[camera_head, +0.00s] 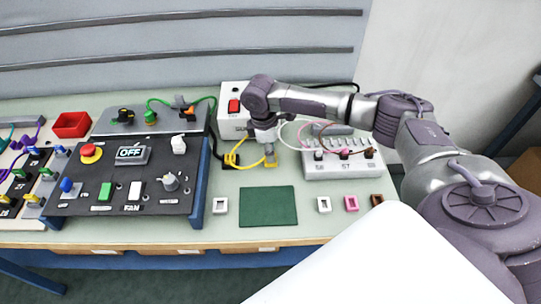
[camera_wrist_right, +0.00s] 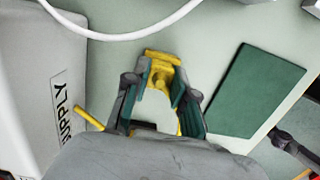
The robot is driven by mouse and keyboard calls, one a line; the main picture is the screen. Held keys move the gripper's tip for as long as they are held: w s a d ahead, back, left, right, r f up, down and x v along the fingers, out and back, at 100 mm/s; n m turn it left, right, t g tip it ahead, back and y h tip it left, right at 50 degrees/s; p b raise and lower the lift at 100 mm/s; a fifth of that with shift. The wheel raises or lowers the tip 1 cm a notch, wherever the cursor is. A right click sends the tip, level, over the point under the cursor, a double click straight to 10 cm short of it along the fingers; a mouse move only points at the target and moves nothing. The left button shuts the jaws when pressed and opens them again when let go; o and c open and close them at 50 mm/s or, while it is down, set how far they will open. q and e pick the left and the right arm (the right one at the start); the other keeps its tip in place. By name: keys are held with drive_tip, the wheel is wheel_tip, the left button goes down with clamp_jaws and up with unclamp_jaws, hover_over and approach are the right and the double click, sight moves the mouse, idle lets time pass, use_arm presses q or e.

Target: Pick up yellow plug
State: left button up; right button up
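The yellow plug (camera_head: 270,163) is on the pale green tabletop, below my right gripper (camera_head: 269,147), with a yellow cable running left from it to the supply box. In the right wrist view, the yellow plug (camera_wrist_right: 163,58) shows between and just past the fingertips of my right gripper (camera_wrist_right: 162,82). One finger is on each side of it, with green inner pads close to the yellow. I cannot tell whether the pads press on it. The plug's lower part is partly hidden by the fingers. My left gripper is not in view.
The supply box (camera_head: 235,98) with a red switch stands behind left of the gripper. A grey terminal box (camera_head: 343,160) with cables is close on the right. A dark green mat (camera_head: 268,206) lies in front. The fan control panel (camera_head: 128,178) stands at left.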

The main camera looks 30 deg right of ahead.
clamp_jaws()
drive_tip(key=shift+r, duration=0.6)
wheel_tip(320, 180, up, 2)
drive_tip(key=shift+w+r+b, duration=0.1)
drive_tip(key=shift+r+b, duration=0.1)
drive_tip(key=shift+b, duration=0.25)
drive_tip(key=s+d+r, duration=0.2)
drive_tip(key=s+r, duration=0.5)
drive_tip(key=s, duration=0.4)
drive_tip(key=shift+s+r, duration=0.2)
drive_tip(key=shift+s, duration=0.15)
